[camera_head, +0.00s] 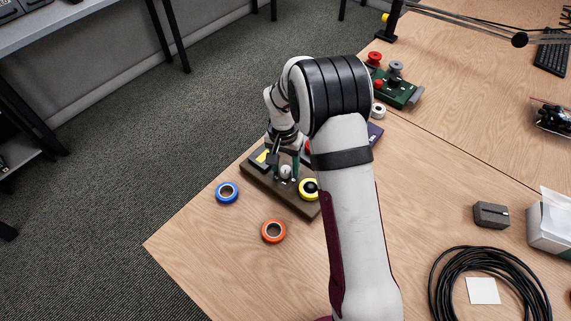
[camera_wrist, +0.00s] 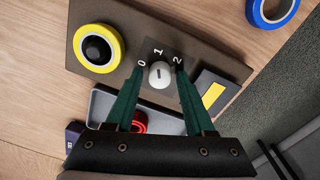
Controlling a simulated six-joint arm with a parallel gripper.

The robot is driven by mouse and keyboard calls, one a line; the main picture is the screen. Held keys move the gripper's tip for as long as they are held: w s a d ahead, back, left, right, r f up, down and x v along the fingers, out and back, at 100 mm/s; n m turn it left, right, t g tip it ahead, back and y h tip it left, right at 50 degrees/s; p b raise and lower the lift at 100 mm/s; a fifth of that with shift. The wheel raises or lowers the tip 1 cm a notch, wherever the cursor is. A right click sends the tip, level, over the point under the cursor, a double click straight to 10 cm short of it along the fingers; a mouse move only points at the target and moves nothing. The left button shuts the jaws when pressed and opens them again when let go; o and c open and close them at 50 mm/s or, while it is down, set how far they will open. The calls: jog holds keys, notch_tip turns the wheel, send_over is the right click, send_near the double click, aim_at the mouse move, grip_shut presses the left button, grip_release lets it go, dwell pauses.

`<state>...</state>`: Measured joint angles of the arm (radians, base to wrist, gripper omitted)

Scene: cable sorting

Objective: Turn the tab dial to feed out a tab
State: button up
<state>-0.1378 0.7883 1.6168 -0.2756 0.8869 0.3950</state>
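The tab dial (camera_wrist: 160,76) is a round white knob with a dark line, on a dark plate marked 0, 1 and 2. It also shows in the head view (camera_head: 286,171). The plate sits on a brown board (camera_wrist: 200,48). Beside the dial is a dark block with a yellow patch (camera_wrist: 214,95), which may be the tab. My gripper (camera_wrist: 160,68) is open, its two green fingers on either side of the dial with small gaps. Whether the tips are level with the knob or above it, I cannot tell.
A yellow tape roll (camera_wrist: 96,48) stands on the board. Blue (camera_head: 227,192) and orange (camera_head: 273,231) rolls lie on the table. A grey tray (camera_wrist: 99,104) and red ring (camera_wrist: 139,122) are partly behind my fingers. A green device (camera_head: 405,94) and coiled cable (camera_head: 450,260) are farther right.

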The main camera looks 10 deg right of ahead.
aim_at(283, 168)
jog(key=shift+o, duration=0.6)
jog(key=shift+w, duration=0.1)
jog(key=shift+r, duration=0.4)
notch_tip(283, 168, up, 15)
jog(key=shift+a, duration=0.25)
jog(key=shift+w, duration=0.1)
jog(key=s+d+r+y, duration=0.15)
jog(key=s+r, duration=0.35)
jog(key=s, duration=0.8)
jog(key=s+d+f, duration=0.1)
jog(key=s+f, duration=0.1)
jog(key=s, duration=1.6)
jog(key=shift+f+y, duration=0.35)
jog(key=shift+f, duration=0.05)
